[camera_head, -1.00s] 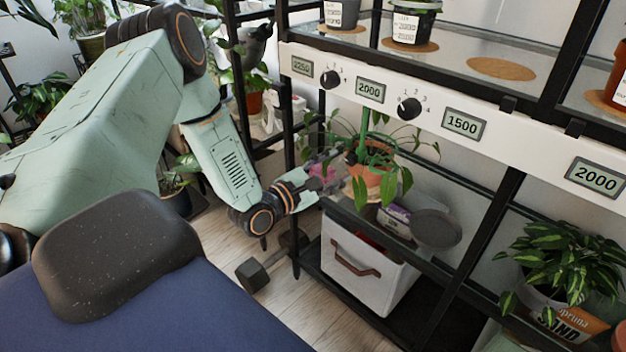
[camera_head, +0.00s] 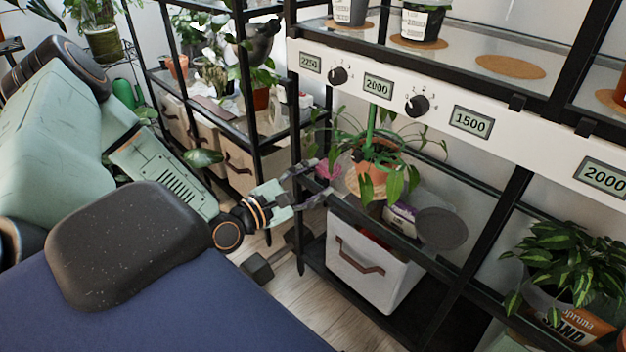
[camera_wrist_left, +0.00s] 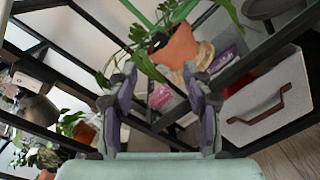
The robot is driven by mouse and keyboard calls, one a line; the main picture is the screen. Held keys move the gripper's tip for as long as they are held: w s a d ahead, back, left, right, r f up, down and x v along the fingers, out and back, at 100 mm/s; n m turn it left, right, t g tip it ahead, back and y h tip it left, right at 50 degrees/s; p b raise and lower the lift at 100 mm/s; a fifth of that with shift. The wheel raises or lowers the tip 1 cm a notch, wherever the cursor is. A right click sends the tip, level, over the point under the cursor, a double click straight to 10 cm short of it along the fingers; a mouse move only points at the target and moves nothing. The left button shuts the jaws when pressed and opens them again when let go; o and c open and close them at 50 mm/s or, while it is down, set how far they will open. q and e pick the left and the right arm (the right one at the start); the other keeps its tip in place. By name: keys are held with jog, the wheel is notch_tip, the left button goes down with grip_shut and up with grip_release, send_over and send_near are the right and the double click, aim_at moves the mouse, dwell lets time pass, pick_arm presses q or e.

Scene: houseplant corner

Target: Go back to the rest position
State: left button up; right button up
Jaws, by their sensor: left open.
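My left gripper (camera_head: 318,186) is open and empty in the head view, to the left of a terracotta pot with a trailing plant (camera_head: 372,178) on the rack's middle shelf. In the left wrist view, the two fingers of my left gripper (camera_wrist_left: 160,108) stand apart with nothing between them. The pot (camera_wrist_left: 177,47) shows beyond the fingertips there, and the gripper looks apart from it. My right gripper is not in view.
A black rack with a white control panel (camera_head: 440,110) stands close on the right. A white bin (camera_head: 368,268) sits below the pot. A dumbbell (camera_head: 258,268) lies on the wooden floor. Another plant rack (camera_head: 215,125) stands behind my left arm.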

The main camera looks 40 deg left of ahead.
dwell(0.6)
pick_arm(q)
jog(key=s+d+f+m+g, duration=0.6)
jog(key=s+f+m+g, duration=0.15)
jog(key=m, duration=0.25)
jog(key=s+d+f+m+g, duration=0.6)
jog(key=s+f+m, duration=0.2)
jog(key=f+m, duration=0.15)
jog(key=s+d+f+m+g+y, duration=0.1)
jog(key=s+m+g, duration=0.15)
jog(key=s, duration=0.35)
jog(key=s+d+f+m+g+y, duration=0.1)
jog(key=s+d+m, duration=0.15)
jog(key=s, duration=0.35)
notch_tip(320, 180, up, 12)
jog(key=p, duration=1.3)
jog(key=shift+s+a+r+m, duration=0.2)
jog(key=shift+s+m, duration=0.05)
jog(key=shift+m, duration=0.1)
